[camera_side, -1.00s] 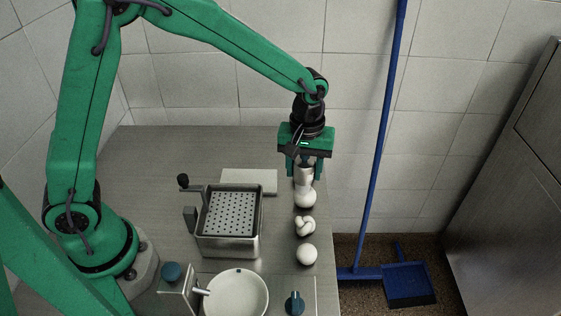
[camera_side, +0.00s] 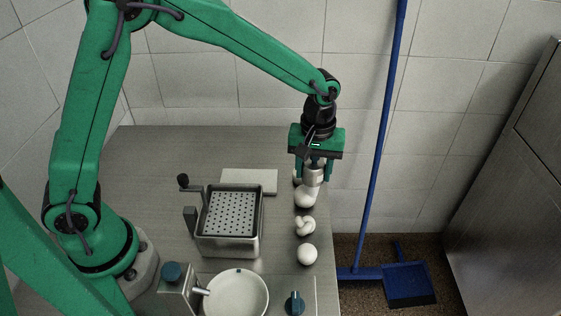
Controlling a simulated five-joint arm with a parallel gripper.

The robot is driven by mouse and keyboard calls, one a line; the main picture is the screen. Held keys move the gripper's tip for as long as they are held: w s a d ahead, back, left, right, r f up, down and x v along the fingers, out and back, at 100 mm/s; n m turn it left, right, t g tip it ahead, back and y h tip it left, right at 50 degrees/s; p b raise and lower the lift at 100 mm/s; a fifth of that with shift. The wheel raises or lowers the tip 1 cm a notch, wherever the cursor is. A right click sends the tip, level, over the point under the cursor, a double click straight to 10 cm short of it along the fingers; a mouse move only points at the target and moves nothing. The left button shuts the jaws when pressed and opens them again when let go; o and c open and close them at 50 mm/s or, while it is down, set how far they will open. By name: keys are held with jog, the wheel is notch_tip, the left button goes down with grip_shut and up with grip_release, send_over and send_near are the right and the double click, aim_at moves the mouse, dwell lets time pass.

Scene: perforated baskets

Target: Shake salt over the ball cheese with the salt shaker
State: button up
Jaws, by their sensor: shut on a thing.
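My gripper (camera_side: 313,176) points down near the right edge of the steel table, shut on the salt shaker (camera_side: 314,172), a small metallic cylinder between its fingers. The shaker looks slightly tilted. Directly below it in the picture is a white, rounded cheese (camera_side: 305,197); I cannot tell whether the two touch. Nearer the camera lie a knotted white cheese (camera_side: 305,226) and the smooth, round ball cheese (camera_side: 307,254). The gripper is behind the ball cheese, apart from it, with the knotted cheese between.
A perforated steel basket (camera_side: 231,247) stands left of the cheeses, with a pale board (camera_side: 249,181) behind it. A white bowl (camera_side: 236,295) and a dark blue knob (camera_side: 294,302) are in front. The table's left rear is clear. A blue dustpan (camera_side: 408,285) lies on the floor.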

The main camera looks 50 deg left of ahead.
jog(key=shift+s+a, duration=0.5)
jog(key=shift+a, duration=0.15)
jog(key=shift+s+a, duration=0.45)
jog(key=shift+a, duration=0.2)
dwell(0.5)
jog(key=shift+w+d, duration=0.1)
jog(key=shift+w+d, duration=0.45)
jog(key=shift+d, duration=0.2)
jog(key=shift+w+d, duration=0.45)
jog(key=shift+d, duration=0.15)
jog(key=shift+s+a, duration=0.5)
jog(key=shift+a, duration=0.2)
jog(key=shift+s+a, duration=0.45)
jog(key=shift+a, duration=0.2)
jog(key=shift+w+d, duration=0.5)
jog(key=shift+d, duration=0.2)
jog(key=shift+w+d, duration=0.45)
jog(key=shift+d, duration=0.2)
jog(key=shift+a, duration=0.1)
jog(key=shift+s+a, duration=0.95)
jog(key=shift+a, duration=0.3)
